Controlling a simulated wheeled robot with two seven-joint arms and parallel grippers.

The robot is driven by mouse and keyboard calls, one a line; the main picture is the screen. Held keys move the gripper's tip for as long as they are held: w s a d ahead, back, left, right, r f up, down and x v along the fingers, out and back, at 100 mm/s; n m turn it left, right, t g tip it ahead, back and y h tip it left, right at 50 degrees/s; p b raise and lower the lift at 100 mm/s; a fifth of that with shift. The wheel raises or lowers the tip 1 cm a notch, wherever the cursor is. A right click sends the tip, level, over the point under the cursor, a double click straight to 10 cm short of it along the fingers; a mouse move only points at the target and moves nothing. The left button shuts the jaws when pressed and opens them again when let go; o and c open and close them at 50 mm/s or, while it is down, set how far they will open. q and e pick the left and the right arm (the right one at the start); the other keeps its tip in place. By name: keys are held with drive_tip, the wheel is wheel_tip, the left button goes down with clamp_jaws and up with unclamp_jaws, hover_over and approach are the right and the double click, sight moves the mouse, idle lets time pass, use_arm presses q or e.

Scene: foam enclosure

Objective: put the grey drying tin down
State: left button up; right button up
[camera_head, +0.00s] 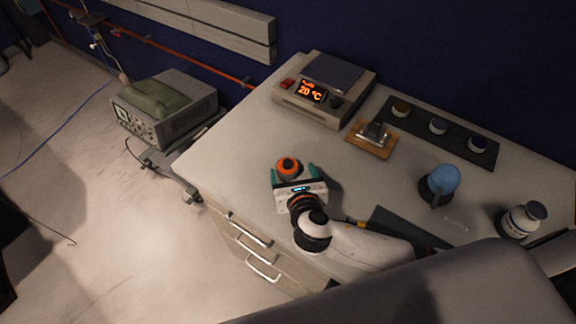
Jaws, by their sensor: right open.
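My right gripper (293,171) is over the left part of the white bench top, with its two teal fingers apart. A small round thing with an orange top and a dark centre (288,165) sits between or just beyond the fingers. It looks upright and on the bench top. Its lower side is partly hidden by the gripper, so I cannot tell whether it is the grey drying tin. No plainly grey tin shows elsewhere on the bench. My left gripper is not in view.
A hotplate-like device (322,92) reading 20 °C stands at the back. A wooden block (371,150) and a dark strip with several small pots (459,146) are right of it. The bench's left end is clear.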

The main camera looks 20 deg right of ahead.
sight(286, 161)
drive_tip(key=shift+a+p+x, duration=0.2)
drive_tip(key=shift+p+x, duration=0.1)
drive_tip(key=shift+x, duration=1.45)
drive_tip(key=shift+a+p+x, duration=0.2)
drive_tip(key=shift+p+x, duration=0.05)
drive_tip(key=shift+x, duration=1.45)
drive_tip(key=c, duration=1.1)
